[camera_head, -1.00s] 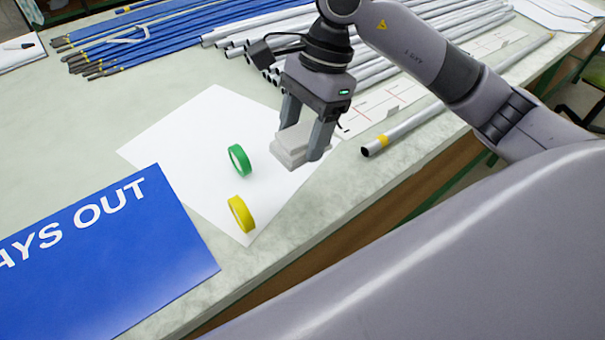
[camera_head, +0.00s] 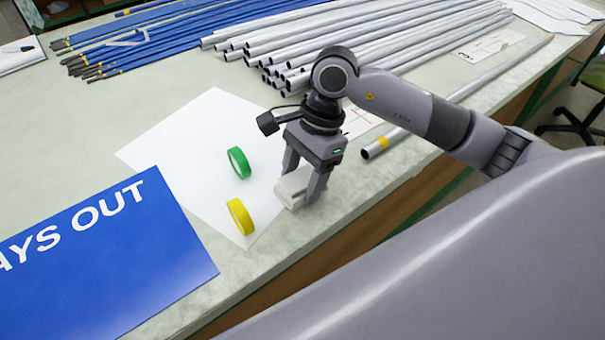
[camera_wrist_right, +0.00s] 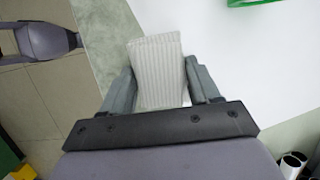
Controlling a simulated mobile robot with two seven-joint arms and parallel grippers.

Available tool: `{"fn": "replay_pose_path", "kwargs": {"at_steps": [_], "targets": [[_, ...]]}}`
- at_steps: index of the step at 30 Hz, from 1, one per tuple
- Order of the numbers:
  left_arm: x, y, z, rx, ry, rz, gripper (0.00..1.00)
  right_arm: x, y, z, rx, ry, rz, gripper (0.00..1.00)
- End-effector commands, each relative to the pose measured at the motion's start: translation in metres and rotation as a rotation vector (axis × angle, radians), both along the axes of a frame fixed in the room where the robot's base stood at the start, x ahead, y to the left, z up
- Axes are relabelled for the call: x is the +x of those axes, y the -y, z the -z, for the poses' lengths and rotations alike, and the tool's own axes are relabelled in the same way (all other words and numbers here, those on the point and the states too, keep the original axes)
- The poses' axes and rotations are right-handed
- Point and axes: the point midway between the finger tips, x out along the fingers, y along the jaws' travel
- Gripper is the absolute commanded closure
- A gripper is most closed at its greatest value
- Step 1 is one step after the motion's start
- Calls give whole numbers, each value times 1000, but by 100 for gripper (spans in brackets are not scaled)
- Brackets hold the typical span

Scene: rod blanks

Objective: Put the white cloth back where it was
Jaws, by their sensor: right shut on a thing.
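The white cloth (camera_head: 291,190) is a small folded block. It also shows in the right wrist view (camera_wrist_right: 158,68), with a ribbed face. My right gripper (camera_head: 303,190) is shut on it from above, one finger on each side. The cloth is low over the right edge of the white sheet (camera_head: 190,140), near the table's front edge. I cannot tell whether it touches the surface. My left gripper is not in view.
A green tape roll (camera_head: 238,163) and a yellow tape roll (camera_head: 240,217) stand on the sheet left of the cloth. A blue sign (camera_head: 100,260) lies at the left. Grey pipes (camera_head: 330,45) and blue rods (camera_head: 150,35) lie behind. One yellow-banded pipe (camera_head: 385,143) lies to the right.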

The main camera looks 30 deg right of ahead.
Motion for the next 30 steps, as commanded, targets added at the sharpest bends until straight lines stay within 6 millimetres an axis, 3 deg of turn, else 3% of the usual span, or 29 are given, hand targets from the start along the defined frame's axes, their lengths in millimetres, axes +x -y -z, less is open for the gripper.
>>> {"fn": "replay_pose_path", "kwargs": {"at_steps": [2, 3, 5, 17, 20, 30], "targets": [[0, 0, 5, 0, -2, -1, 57, 0, 0, 5, 0, 0, 0, 67], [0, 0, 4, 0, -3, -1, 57, 0, 0, 3, 0, 0, 0, 29], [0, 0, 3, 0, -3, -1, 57, 0, 0, 2, 0, 0, 0, 13], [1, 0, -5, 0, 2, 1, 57, 0, 0, -3, 0, 0, 1, 13], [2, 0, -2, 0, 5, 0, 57, 2, 5, -16, 0, 6, 3, 13], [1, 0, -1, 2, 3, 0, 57, 4, 26, -87, 0, 4, 3, 13]]}}
